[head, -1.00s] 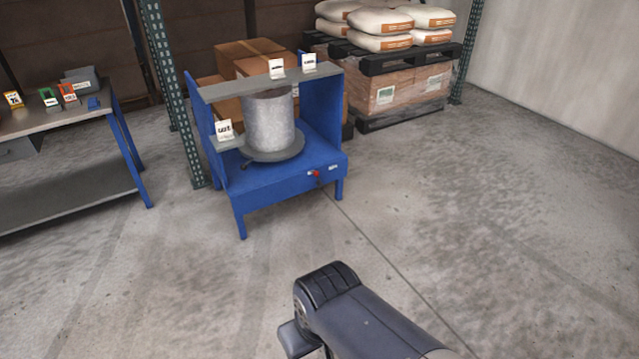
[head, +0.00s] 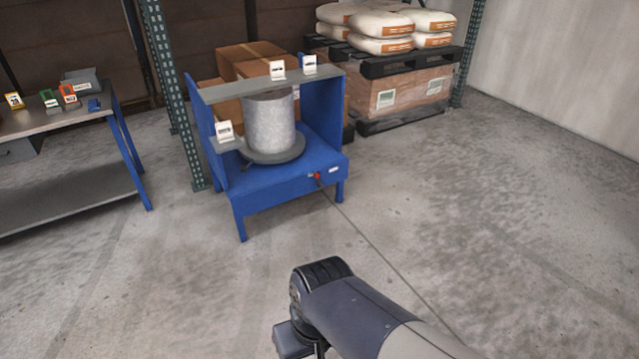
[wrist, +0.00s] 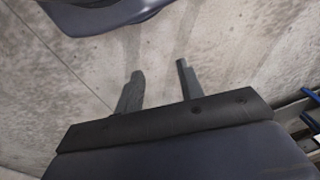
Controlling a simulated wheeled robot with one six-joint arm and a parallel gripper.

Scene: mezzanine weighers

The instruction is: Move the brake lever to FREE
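A small red lever (head: 318,176) is on the front face of the blue stand (head: 265,195) in the head view, with a white label (head: 333,170) to its right. The lever is too small for me to read its position or the label. A grey cylinder (head: 268,122) stands on a round grey plate on the stand. My gripper (wrist: 158,82) shows in the wrist view with its two fingers apart and nothing between them, over bare floor. In the head view my arm is at the bottom, well in front of the stand, and the fingers are not visible there.
A workbench (head: 60,122) with small tagged items stands at the left. A green rack post (head: 172,90) rises beside the stand. Cardboard boxes (head: 250,60) and a pallet with sacks (head: 400,70) are behind. The concrete floor in front and to the right is clear.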

